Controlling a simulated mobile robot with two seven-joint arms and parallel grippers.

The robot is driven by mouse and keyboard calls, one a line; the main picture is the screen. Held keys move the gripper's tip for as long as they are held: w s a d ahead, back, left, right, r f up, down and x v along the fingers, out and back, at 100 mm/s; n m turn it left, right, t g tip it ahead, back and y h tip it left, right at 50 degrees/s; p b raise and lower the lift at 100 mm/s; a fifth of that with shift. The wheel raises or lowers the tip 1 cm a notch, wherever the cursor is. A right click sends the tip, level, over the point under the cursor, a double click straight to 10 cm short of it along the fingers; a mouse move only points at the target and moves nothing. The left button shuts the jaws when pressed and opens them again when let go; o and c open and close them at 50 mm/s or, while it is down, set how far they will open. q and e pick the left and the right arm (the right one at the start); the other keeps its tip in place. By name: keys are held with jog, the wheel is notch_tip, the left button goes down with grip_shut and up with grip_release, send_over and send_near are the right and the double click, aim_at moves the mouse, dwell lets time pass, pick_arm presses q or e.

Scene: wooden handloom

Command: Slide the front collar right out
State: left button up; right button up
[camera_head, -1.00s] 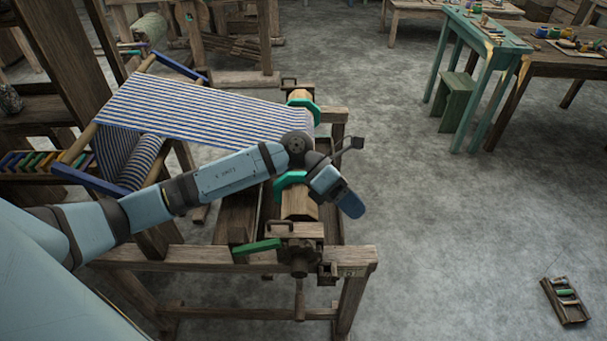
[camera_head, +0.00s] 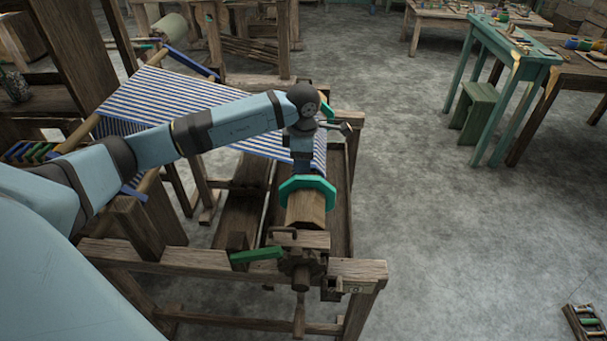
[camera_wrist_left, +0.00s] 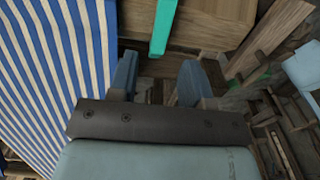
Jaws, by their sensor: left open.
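The front collar (camera_head: 307,187) is a green octagonal ring around the wooden beam (camera_head: 306,210) at the near end. A similar green collar (camera_head: 326,111) sits at the beam's far end, partly hidden by my arm. My left gripper (camera_head: 301,172) points down just behind the front collar, beside the striped cloth's edge. In the left wrist view its two blue fingers (camera_wrist_left: 160,76) are apart with nothing between them. A green collar's edge (camera_wrist_left: 164,27) shows beyond the fingers there, on the wooden beam. I cannot tell whether a finger touches it. My right gripper is not in view.
Blue-and-white striped cloth (camera_head: 175,95) stretches left from the beam. A green lever (camera_head: 257,255) and a dark wooden hub (camera_head: 299,267) are at the loom's near end. The floor (camera_head: 430,230) to the right is clear up to the teal table (camera_head: 515,45).

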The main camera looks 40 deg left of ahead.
aim_at(304, 177)
pick_arm(q)
notch_tip(304, 177, down, 5)
jog(key=shift+f, duration=0.15)
